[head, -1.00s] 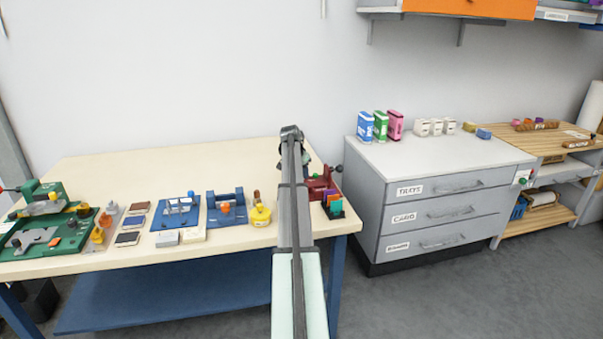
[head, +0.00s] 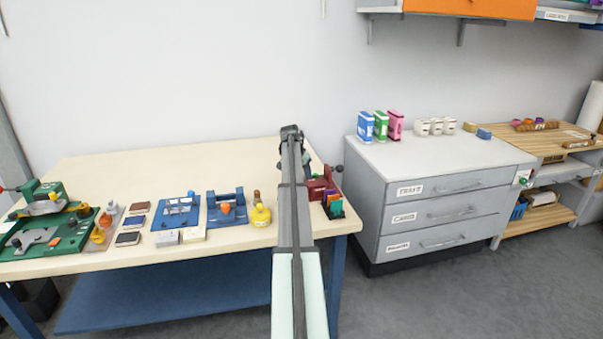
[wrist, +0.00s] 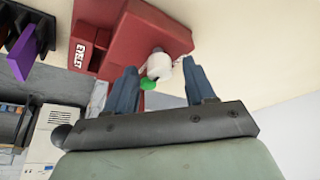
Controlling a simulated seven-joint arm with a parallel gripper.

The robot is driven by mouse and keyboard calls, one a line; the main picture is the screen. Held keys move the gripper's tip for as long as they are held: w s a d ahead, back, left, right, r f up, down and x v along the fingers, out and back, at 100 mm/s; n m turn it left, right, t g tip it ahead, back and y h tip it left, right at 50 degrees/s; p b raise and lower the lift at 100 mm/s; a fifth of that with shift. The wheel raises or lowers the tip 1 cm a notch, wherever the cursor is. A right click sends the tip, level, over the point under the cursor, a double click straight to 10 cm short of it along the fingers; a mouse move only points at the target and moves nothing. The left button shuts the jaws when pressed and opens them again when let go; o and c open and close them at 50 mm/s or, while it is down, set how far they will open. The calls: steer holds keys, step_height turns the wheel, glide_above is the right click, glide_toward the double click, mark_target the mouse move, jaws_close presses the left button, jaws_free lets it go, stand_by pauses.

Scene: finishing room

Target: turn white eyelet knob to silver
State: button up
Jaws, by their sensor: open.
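The red eyelet machine (wrist: 135,35) fills the upper middle of the wrist view, with a white "EYELET" label on its side. Its white knob (wrist: 159,66) sticks out from the red body, and a small green spot (wrist: 148,83) shows beside it. My gripper (wrist: 159,65) is open. In the picture its two blue-grey fingers stand left and right of the knob, with gaps on both sides; I cannot tell the depth between them. No silver mark can be made out.
A dark holder with coloured pieces (head: 334,204) stands right by the machine; its purple piece (wrist: 33,52) shows in the wrist view. A yellow round item (head: 261,215) and blue fixtures (head: 227,207) lie left of my arm. The back of the table (head: 150,170) is clear.

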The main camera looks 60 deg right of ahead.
steer(key=v, duration=1.3)
steer(key=shift+a+r, duration=0.2)
steer(key=shift+r, duration=0.1)
